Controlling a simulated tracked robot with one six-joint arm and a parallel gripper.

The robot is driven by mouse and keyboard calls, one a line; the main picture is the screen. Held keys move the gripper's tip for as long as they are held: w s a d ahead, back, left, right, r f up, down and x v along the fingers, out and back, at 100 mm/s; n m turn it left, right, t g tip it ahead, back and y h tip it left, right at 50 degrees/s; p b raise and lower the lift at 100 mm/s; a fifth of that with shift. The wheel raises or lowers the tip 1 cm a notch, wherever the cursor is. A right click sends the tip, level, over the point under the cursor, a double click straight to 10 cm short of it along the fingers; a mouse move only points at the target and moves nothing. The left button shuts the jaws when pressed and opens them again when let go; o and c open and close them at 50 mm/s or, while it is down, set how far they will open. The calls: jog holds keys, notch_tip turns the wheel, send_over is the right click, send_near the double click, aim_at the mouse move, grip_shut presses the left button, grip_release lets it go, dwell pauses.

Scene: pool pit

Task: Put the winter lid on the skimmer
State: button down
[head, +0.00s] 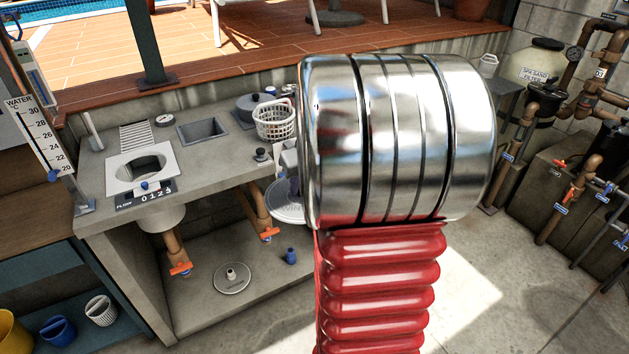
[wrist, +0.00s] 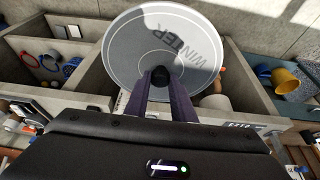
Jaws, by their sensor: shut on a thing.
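The winter lid (wrist: 135,50) is a pale grey disc marked WINTER in the wrist view. My gripper (wrist: 160,76) is shut on its dark central knob. In the head view, part of the lid (head: 283,211) shows just left of my arm, tilted, in front of the counter's right part. My arm hides the rest of it and most of the gripper. The skimmer (head: 117,173) is a white square frame with a round opening, set in the counter at the left of the head view. Its opening is uncovered, and the lid is apart from it, to its right.
A white basket (head: 275,121) and a dark round pot (head: 256,106) stand on the counter (head: 205,158) near a sunken rectangular basin (head: 203,129). Another round lid (head: 232,279) lies on the lower slab. A thermometer board (head: 36,130) stands at the left. Pipes and valves crowd the right.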

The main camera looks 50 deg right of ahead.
aim_at(271, 196)
jog(key=shift+m, duration=0.3)
jog(key=w+a, duration=0.1)
jog(key=a, duration=0.1)
jog(key=w+a+f, duration=0.1)
jog(key=w+a, duration=0.1)
jog(key=w+a+f, duration=0.1)
jog(key=w, duration=0.1)
jog(key=shift+w+a+f, duration=0.2)
jog(key=shift+w+a, duration=0.05)
jog(key=shift+a, duration=0.15)
jog(key=w+a+f+n, duration=0.2)
jog(key=w+a+f, duration=0.1)
jog(key=a, duration=1)
jog(key=w+a+f+n+y, duration=0.1)
jog(key=w+a+f+n, duration=0.1)
jog(key=a, duration=1.2)
jog(key=w+f, duration=0.1)
jog(key=w, duration=0.1)
jog(key=shift+w+a+t+y, duration=0.2)
jog(key=shift+w+t+y, duration=0.1)
jog(key=shift+w, duration=0.1)
